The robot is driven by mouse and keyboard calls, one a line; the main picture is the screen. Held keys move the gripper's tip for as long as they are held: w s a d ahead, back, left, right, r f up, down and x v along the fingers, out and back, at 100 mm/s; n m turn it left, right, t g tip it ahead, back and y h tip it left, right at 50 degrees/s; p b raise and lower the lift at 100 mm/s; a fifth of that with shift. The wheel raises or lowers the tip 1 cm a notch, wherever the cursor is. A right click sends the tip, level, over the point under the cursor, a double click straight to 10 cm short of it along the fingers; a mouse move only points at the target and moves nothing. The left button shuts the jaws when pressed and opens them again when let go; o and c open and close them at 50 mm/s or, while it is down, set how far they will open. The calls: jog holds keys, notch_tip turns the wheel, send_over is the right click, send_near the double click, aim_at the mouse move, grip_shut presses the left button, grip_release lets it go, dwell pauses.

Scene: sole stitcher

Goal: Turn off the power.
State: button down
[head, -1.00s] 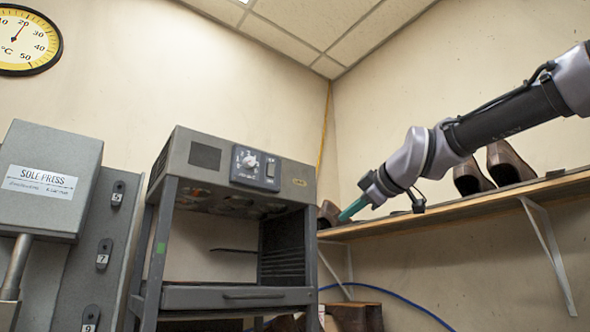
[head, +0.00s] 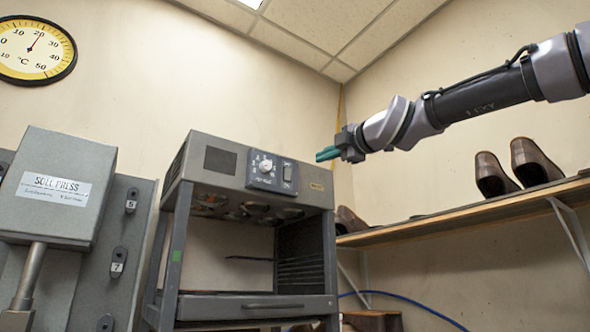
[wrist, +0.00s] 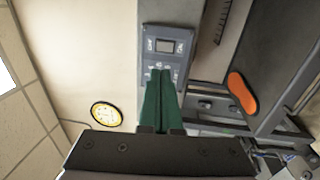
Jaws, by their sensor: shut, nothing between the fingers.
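The grey machine (head: 215,137) has a dark control panel (head: 257,184) on its upper front, with a pale round knob (head: 266,166) and a small rocker switch (head: 288,173) to its right. My gripper (head: 320,155) has green fingers, shut and empty, up and to the right of the panel in the head view. In the wrist view the panel (wrist: 147,57) lies beyond the fingertips (wrist: 160,74), with the switch (wrist: 164,46) in plain sight. The fingers hide the knob there. I cannot tell which way the switch is set.
A wooden shelf (head: 440,227) with brown shoes (head: 494,174) runs along the right wall under my arm. The sole press (head: 58,185) stands left of the machine. Air above the machine is free.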

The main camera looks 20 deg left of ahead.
aim_at(288, 170)
jog(key=x, duration=1.3)
jog(key=shift+w+a, duration=0.2)
jog(key=shift+w, duration=0.05)
jog(key=shift+w+a+r, duration=0.1)
jog(key=shift+r, duration=0.05)
